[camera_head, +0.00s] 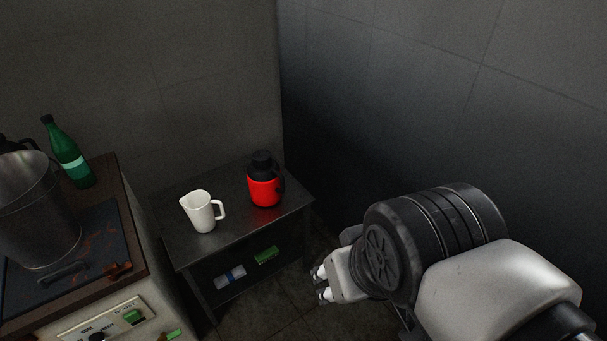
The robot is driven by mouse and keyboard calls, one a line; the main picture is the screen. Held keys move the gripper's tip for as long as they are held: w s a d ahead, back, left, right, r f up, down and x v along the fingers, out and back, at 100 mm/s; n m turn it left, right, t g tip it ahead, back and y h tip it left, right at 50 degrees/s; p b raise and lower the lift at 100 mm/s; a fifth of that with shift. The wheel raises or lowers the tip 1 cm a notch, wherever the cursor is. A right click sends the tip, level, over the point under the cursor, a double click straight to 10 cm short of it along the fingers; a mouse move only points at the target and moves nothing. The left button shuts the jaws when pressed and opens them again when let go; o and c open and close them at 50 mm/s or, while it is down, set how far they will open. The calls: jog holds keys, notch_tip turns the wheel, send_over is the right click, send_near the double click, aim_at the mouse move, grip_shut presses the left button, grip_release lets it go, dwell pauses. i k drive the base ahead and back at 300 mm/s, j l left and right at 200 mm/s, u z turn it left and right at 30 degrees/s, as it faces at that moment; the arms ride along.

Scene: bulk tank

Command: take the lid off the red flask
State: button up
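The red flask (265,191) stands upright on a small dark table (237,234), near its back right. Its black lid (262,160) is on top, and a dark handle shows on its right side. My gripper (321,284) is in front and to the right of the table, apart from the flask and lower in the picture. Two light fingertips show with a small gap between them. Nothing is seen between them, but how far they are open is hard to judge at this angle.
A white jug (201,212) stands left of the flask, its handle towards it. Small green and blue-white items lie on the table's lower shelf. At the left, a cabinet (134,243) carries a metal bucket (38,222) and green bottle (68,155). Walls close off the back and right.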

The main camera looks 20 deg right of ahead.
aim_at(262, 158)
jog(key=i+l+u, duration=0.35)
jog(key=i, duration=0.25)
jog(key=i+l+u, duration=0.4)
jog(key=i, duration=0.2)
jog(key=i+l+u, duration=0.35)
jog(key=i+l, duration=0.15)
jog(key=l, duration=0.15)
